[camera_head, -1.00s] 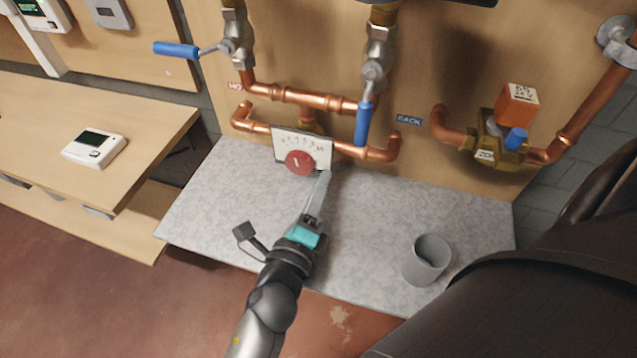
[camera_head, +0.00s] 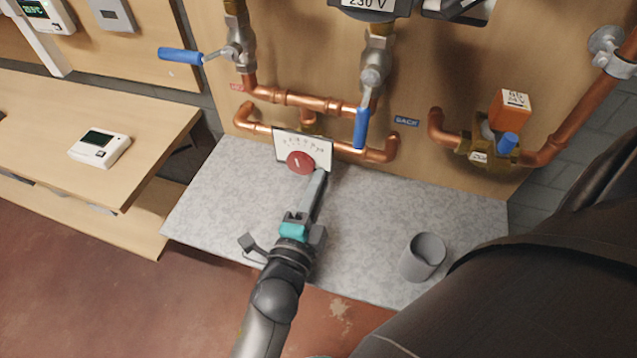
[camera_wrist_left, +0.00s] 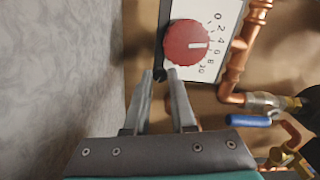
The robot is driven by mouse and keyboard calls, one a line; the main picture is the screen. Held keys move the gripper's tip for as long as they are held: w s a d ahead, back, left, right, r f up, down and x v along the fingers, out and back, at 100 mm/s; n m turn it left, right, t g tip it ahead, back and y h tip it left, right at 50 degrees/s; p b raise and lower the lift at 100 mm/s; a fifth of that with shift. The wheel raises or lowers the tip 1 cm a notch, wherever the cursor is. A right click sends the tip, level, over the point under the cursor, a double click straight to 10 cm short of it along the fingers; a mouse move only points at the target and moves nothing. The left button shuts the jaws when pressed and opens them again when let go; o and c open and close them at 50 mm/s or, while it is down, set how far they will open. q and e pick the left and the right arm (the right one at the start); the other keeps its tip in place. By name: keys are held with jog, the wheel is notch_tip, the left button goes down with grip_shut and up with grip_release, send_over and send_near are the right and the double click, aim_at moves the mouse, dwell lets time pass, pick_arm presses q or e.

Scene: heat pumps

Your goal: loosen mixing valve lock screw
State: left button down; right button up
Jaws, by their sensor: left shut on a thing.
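The mixing valve has a red knob (camera_head: 300,162) on a white scale plate (camera_head: 319,150), low on the wooden board. In the left wrist view the red knob (camera_wrist_left: 187,43) fills the top centre, beside the plate's printed numbers (camera_wrist_left: 212,55). My left gripper (camera_head: 321,173) reaches up from below to the plate's lower right corner. In the left wrist view its fingertips (camera_wrist_left: 160,76) close around a small dark lock screw (camera_wrist_left: 159,65) at the plate's edge, just beside the knob. The screw is mostly hidden by the fingers. My right gripper is not in view.
Copper pipes (camera_head: 300,98) run just above and behind the valve. A grey cup (camera_head: 423,257) stands on the grey shelf (camera_head: 220,205) to the right. The shelf's left part is clear.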

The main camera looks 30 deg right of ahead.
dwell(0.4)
pick_arm(q)
jog(key=c, duration=1)
grip_release()
jog(key=shift+s, duration=0.1)
jog(key=p+v, duration=0.1)
jog(key=v, duration=1.4)
